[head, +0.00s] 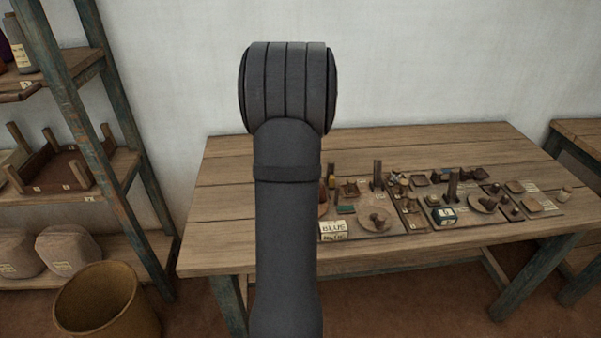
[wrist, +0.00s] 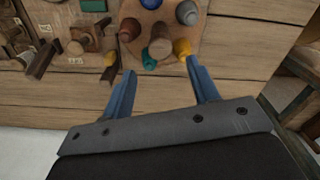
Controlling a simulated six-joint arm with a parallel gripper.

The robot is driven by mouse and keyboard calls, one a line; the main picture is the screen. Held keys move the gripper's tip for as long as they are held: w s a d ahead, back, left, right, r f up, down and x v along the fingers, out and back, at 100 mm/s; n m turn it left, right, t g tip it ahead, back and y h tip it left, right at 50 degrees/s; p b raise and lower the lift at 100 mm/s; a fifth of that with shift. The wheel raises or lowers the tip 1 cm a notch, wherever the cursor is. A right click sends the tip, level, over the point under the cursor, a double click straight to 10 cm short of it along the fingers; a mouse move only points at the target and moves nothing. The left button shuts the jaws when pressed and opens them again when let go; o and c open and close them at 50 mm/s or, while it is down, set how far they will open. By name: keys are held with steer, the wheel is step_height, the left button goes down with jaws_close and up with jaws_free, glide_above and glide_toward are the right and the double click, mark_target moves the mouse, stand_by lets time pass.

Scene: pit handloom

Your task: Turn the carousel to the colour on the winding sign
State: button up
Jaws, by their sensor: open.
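The carousel (wrist: 170,25) is a round wooden disc at the top of the wrist view. It carries a brown-red peg (wrist: 130,29), a blue peg (wrist: 152,4), a grey peg (wrist: 187,12), a yellow peg (wrist: 182,48) and a teal peg (wrist: 149,62) around a brown post (wrist: 160,46). My gripper (wrist: 160,67) is open with blue fingers. Its tips are at the disc's near edge, by the teal and yellow pegs; contact cannot be told. In the head view my arm hides most of the carousel and the gripper. The sign (head: 333,228) reads BLUE; its lower line is unclear.
The wooden table (head: 235,230) has clear boards at the left. A shelf (head: 110,165) and a basket (head: 107,303) stand left.

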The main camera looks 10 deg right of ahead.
step_height(320, 180, down, 7)
stand_by(0.3)
jaws_close()
